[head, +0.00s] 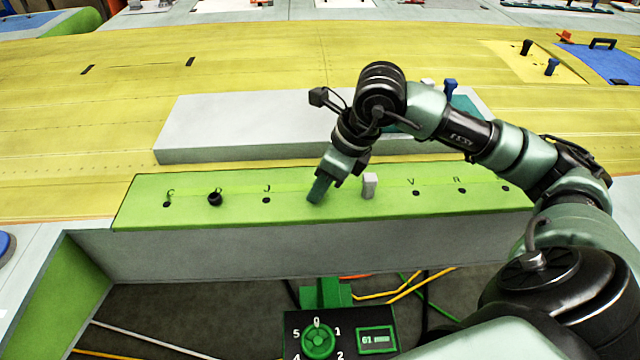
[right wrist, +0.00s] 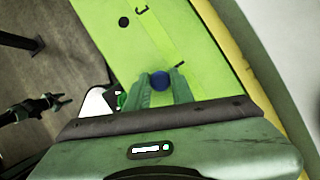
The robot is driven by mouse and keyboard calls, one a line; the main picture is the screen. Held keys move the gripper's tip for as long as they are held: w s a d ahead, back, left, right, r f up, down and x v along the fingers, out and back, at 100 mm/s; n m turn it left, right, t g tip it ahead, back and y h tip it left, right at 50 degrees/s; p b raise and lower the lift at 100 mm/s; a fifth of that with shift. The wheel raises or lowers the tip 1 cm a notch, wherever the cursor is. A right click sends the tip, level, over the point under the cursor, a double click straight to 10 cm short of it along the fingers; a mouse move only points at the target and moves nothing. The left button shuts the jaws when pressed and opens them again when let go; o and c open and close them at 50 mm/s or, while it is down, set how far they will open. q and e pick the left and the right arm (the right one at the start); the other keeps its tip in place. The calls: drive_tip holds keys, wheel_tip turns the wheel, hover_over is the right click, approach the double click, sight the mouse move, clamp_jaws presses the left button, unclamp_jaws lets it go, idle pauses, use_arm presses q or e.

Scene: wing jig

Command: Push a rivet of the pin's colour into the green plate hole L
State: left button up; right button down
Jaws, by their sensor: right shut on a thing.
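The green plate (head: 300,208) has a row of lettered holes along its top. Hole J (head: 267,200) is bare and also shows in the right wrist view (right wrist: 124,22). My right gripper (head: 318,190) is low over the plate, between hole J and a pale grey pin (head: 370,185). It hides the letter and hole beneath it. In the right wrist view its two green fingers are shut on a blue rivet (right wrist: 160,81), seen end-on. I cannot tell whether the rivet touches the plate. My left gripper is not in the head view.
A black pin (head: 214,199) stands in a hole further left. Holes V (head: 416,193) and A (head: 461,191) are bare. A long grey block (head: 220,130) lies behind the plate. A blue rivet (head: 450,88) stands behind my arm. A numbered dial (head: 318,340) is in front.

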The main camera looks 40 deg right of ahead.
drive_tip(key=c, duration=1.1)
unclamp_jaws()
drive_tip(key=shift+s+d+r, duration=0.1)
drive_tip(key=shift+d+r, duration=0.05)
drive_tip(key=shift+r, duration=0.2)
drive_tip(key=b+v, duration=0.1)
drive_tip(key=v, duration=0.6)
drive_tip(key=shift+r, duration=0.1)
